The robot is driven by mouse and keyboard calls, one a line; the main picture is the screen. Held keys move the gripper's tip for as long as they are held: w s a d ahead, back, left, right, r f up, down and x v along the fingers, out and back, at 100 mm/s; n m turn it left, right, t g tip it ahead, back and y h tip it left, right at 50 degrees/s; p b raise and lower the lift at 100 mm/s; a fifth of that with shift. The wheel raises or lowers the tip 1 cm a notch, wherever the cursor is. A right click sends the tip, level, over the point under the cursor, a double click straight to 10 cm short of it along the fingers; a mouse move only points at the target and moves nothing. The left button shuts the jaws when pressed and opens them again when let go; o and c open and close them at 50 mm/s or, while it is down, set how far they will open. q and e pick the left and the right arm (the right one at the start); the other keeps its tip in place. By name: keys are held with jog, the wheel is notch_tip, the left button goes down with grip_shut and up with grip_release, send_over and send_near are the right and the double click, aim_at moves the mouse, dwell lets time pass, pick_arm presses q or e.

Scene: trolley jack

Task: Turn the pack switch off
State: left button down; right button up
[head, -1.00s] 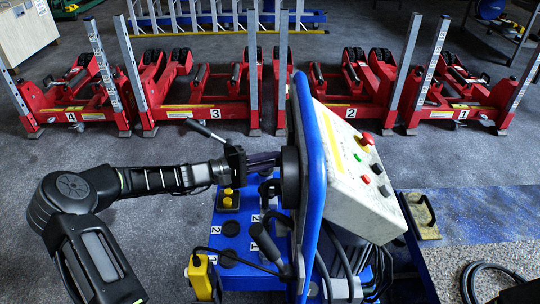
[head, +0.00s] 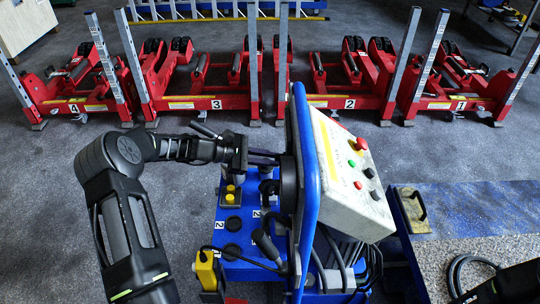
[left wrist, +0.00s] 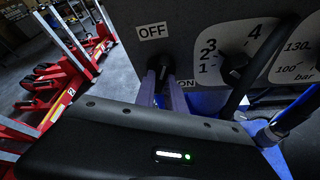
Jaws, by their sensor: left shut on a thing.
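The pack switch (left wrist: 162,66) is a small dark knob on the grey panel face, below the OFF label (left wrist: 153,31). An ON label (left wrist: 186,84) shows partly at its lower right. My left gripper (left wrist: 164,84) is shut on the switch, with a finger on each side of it. The fingers hide much of the knob, so I cannot tell its exact angle. In the head view my left gripper (head: 266,158) reaches the left side of the blue-edged console (head: 306,190); the switch itself is hidden there.
A selector knob (left wrist: 236,68) marked with numbers sits right of the switch. The console's other face has buttons and a red stop button (head: 361,143). Levers and a yellow pendant (head: 205,268) are below. Red jacks (head: 205,100) stand behind; the floor at left is clear.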

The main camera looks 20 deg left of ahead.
pick_arm(q)
jog(key=shift+w+n+g+h, duration=0.15)
jog(key=shift+n+g+h, duration=0.15)
jog(key=shift+n+g, duration=1.1)
jog(key=shift+n+t, duration=0.3)
jog(key=c, duration=1.4)
grip_release()
jog(key=b+v, duration=0.1)
jog(key=v, duration=0.7)
